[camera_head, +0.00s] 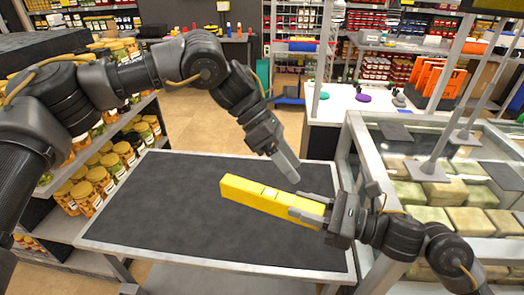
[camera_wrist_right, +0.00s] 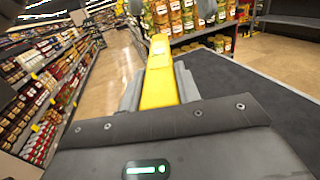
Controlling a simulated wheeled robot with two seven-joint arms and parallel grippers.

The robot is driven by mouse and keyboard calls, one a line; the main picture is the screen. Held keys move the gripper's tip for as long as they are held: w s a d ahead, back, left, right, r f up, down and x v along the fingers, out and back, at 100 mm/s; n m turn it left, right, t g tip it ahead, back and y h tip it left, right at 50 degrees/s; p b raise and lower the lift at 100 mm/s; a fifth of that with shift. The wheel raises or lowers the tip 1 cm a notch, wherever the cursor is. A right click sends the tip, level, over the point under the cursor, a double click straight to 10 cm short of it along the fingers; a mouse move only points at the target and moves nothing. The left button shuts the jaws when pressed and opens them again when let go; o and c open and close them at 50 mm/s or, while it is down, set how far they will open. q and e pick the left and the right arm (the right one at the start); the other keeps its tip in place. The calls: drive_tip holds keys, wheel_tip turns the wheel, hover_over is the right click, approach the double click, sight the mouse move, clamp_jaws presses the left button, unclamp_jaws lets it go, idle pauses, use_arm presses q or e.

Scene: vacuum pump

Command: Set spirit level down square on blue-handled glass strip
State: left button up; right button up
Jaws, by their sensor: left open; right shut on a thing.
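The yellow spirit level (camera_head: 262,199) is held out over the dark table, its long body pointing left from my right gripper (camera_head: 312,207). That gripper is shut on the level's right end. In the right wrist view the level (camera_wrist_right: 159,85) runs away from me between the two grey fingers of the right gripper (camera_wrist_right: 158,92). My left gripper (camera_head: 288,170) hangs just above and behind the level, open and empty; whether it touches the level I cannot tell. I cannot make out a blue-handled glass strip with certainty in either view.
The dark table (camera_head: 150,215) with a pale rim is otherwise bare. A glass-topped case (camera_head: 405,145) with pale blocks stands at the right, close to my right arm. Shelves of jars (camera_head: 110,160) stand at the left. A white counter (camera_head: 345,103) is behind.

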sight(269, 192)
use_arm(q)
drive_tip(key=s+a+r+m+t+y, duration=0.1)
drive_tip(key=a+r+m+t+y, duration=0.2)
drive_tip(key=a+m+y, duration=0.1)
drive_tip(key=shift+s+a+r+y, duration=0.15)
drive_tip(key=shift+a+y, duration=0.6)
drive_tip(key=shift+y, duration=0.45)
drive_tip(key=f, duration=0.4)
drive_tip(key=d+f, duration=0.1)
drive_tip(key=f, duration=0.7)
drive_tip(key=shift+s+d, duration=0.3)
drive_tip(key=shift+d, duration=0.05)
drive_tip(key=shift+r, duration=0.1)
drive_tip(key=c, duration=1)
clamp_jaws()
use_arm(e)
drive_tip(key=o, duration=1.2)
drive_tip(key=shift+c, duration=0.2)
drive_tip(key=shift+d, duration=0.1)
drive_tip(key=v, duration=1.1)
drive_tip(key=shift+s+d, duration=0.2)
drive_tip(key=shift+d, duration=0.15)
